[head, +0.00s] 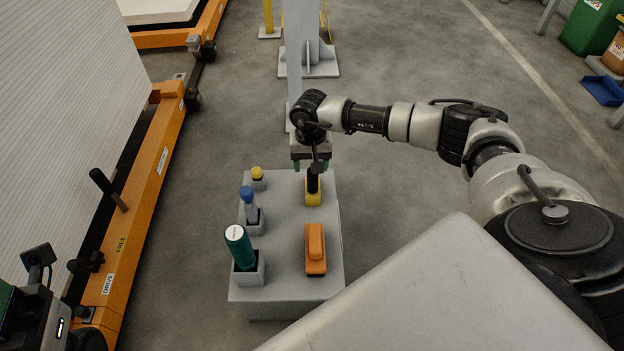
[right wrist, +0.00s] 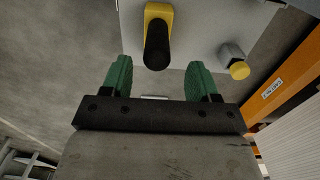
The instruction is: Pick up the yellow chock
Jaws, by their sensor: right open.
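The yellow chock (head: 313,196) stands on the far right part of the grey stand top, with a black upright handle. It also shows at the top of the right wrist view (right wrist: 153,12), its black handle pointing toward the camera. My right gripper (head: 311,165) is open and empty, just beyond and above the chock in the head view. In the right wrist view, its green fingers (right wrist: 160,72) are spread apart, with the handle ahead of the gap between them and nothing gripped.
The grey stand (head: 285,220) also bears an orange block (head: 316,248), a green cylinder (head: 240,247), a blue-capped piece (head: 248,203) and a small yellow-capped piece (head: 257,174). A grey column (head: 300,45) stands behind. An orange frame (head: 140,220) runs along the left. Floor right of the stand is clear.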

